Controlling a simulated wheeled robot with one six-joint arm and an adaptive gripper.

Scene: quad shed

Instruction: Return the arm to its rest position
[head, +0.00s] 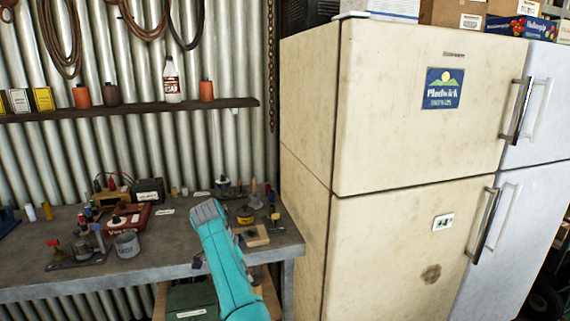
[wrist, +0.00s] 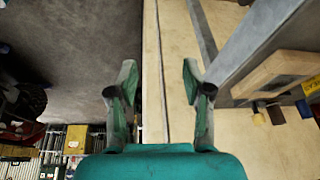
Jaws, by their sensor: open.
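My arm (head: 228,262) is teal and reaches up from the bottom of the head view, in front of the workbench's right end. In the wrist view my gripper (wrist: 158,82) is open, its two fingers apart with nothing between them. A cream surface, which looks like the fridge's side, shows behind and between the fingers. In the head view the fingers are mostly hidden by the arm.
A cream fridge (head: 400,130) stands right of the arm, with a paler fridge (head: 525,200) beyond it. The grey workbench (head: 175,245) at left carries a tin cup (head: 127,245), a red box (head: 130,216) and a wooden block (head: 256,237). A shelf (head: 130,108) hangs above.

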